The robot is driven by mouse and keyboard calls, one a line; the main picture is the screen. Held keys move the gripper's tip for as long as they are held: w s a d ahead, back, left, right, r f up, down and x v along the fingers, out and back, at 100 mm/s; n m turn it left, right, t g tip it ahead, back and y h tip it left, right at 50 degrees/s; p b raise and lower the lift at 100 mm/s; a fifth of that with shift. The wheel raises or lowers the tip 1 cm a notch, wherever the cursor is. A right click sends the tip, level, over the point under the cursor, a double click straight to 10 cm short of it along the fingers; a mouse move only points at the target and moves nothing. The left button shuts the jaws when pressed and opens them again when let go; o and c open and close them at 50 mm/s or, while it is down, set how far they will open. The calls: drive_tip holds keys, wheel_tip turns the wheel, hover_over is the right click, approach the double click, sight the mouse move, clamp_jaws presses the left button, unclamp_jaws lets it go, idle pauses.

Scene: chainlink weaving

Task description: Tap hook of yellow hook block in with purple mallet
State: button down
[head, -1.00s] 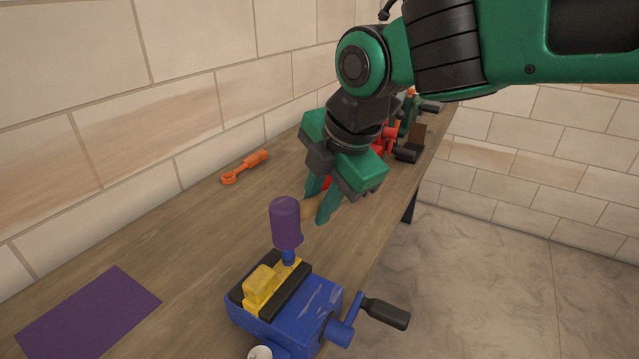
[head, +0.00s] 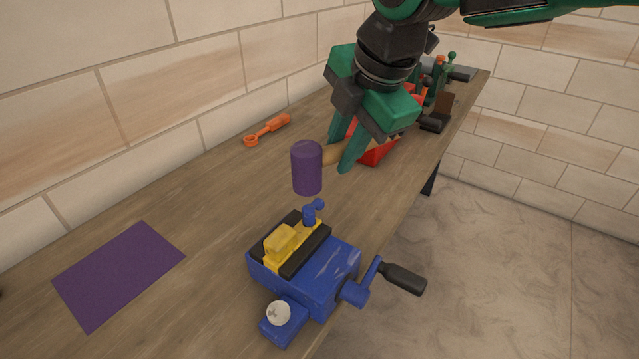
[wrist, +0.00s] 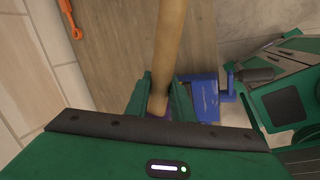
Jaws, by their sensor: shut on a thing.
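My gripper (head: 345,150) is shut on the wooden handle (head: 333,153) of the purple mallet (head: 307,168). The mallet's purple head hangs above and slightly behind the vise, apart from the hook. The yellow hook block (head: 281,243) is clamped between the dark jaws of the blue vise (head: 322,280). A blue hook (head: 312,211) stands up at the block's far end, below the mallet head. In the wrist view the handle (wrist: 168,50) runs between the fingers, and the mallet head is mostly hidden.
A purple mat (head: 118,272) lies on the wooden bench at left. An orange tool (head: 267,130) lies near the wall. A red object (head: 376,150) and several tools stand behind my gripper. The vise's black-handled crank (head: 403,278) sticks out past the bench's front edge.

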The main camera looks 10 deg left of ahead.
drive_tip(key=shift+r, duration=2.1)
